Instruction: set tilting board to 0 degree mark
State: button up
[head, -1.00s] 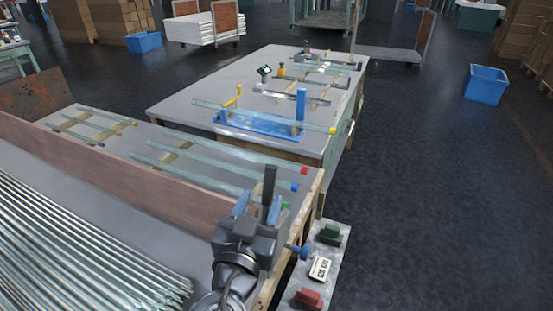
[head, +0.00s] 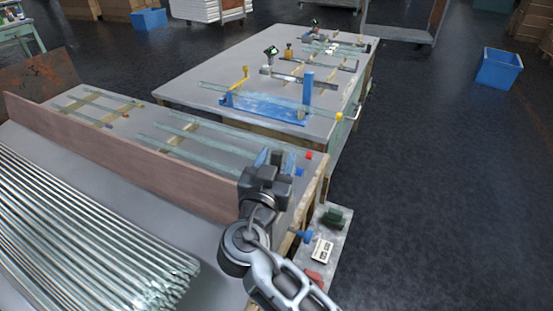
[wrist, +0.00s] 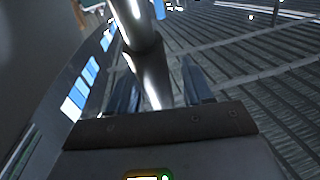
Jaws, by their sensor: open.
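I cannot tell for sure which thing is the tilting board, and no degree marks can be read. A long brown board (head: 110,150) stands on edge along the near table, left of my gripper. A blue stand (head: 262,106) with an upright post and a glass tube across it sits on the far table. My gripper (head: 272,157) is open over the right end of the near table, its fingers pointing away from me. In the wrist view both fingers (wrist: 160,85) stand apart, with a shiny metal cylinder (wrist: 137,25) seen between them. Whether they touch it is unclear.
Glass tubes (head: 200,145) lie on the near table and a dense stack of rods (head: 80,235) lies at left front. A side shelf (head: 338,228) holds a blue knob (head: 301,236), a sign (head: 322,250), and green and red blocks.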

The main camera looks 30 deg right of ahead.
grip_shut()
dwell(0.5)
jog(key=b, duration=0.1)
jog(key=a+b, duration=0.1)
jog(key=b, duration=0.1)
jog(key=shift+s+a+f, duration=0.1)
jog(key=shift+s+f, duration=0.05)
jog(key=shift+s, duration=0.2)
jog(key=shift+s+a+r+n+t+h+b, duration=0.15)
jog(key=shift+s+a+r+t+h+b, duration=0.35)
jog(key=shift+b, duration=1.2)
jog(key=shift+s+a+r+n+t+h+b, duration=0.2)
jog(key=shift+s+a+t+b, duration=0.5)
jog(key=shift+b, duration=1.05)
jog(key=shift+s+a+r+n+t+h+b, duration=0.3)
jog(key=shift+a+b, duration=0.55)
jog(key=shift+b, duration=0.85)
jog(key=shift+f, duration=0.1)
grip_release()
jog(key=shift+g, duration=0.3)
